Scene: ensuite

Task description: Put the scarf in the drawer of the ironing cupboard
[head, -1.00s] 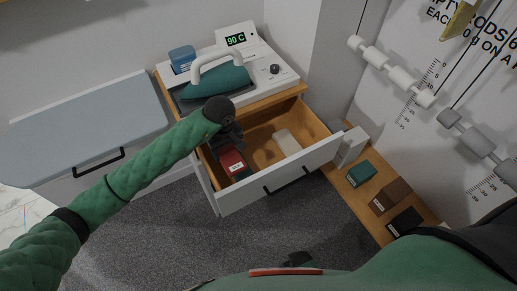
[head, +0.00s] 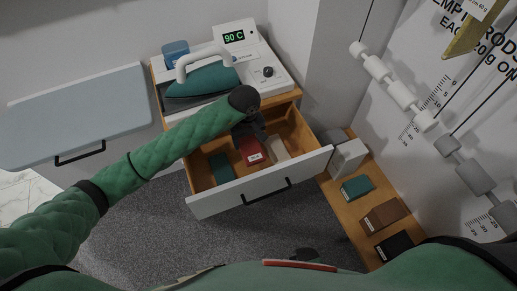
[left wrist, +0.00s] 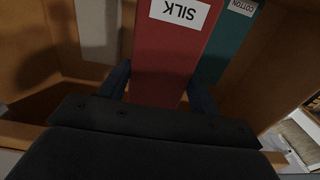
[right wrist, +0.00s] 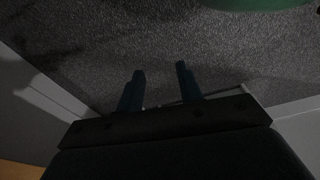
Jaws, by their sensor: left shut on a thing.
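A red folded block labelled SILK (head: 251,150) is in the open drawer (head: 258,188) of the ironing cupboard, between a teal block (head: 220,168) and a cream block (head: 279,148). My left gripper (head: 250,137) reaches down into the drawer, shut on the red block. In the left wrist view the red block (left wrist: 172,50) is between the fingers, with the teal block labelled COTTON (left wrist: 232,40) close beside it. I cannot tell whether the red block rests on the drawer floor. My right gripper (right wrist: 160,88) is open and empty above the carpet.
A teal iron (head: 200,80) and a unit reading 90 C (head: 265,72) stand on the cupboard top. A low wooden shelf at right holds teal (head: 357,188), brown (head: 383,216) and black (head: 394,246) blocks. An ironing board (head: 75,115) is at left.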

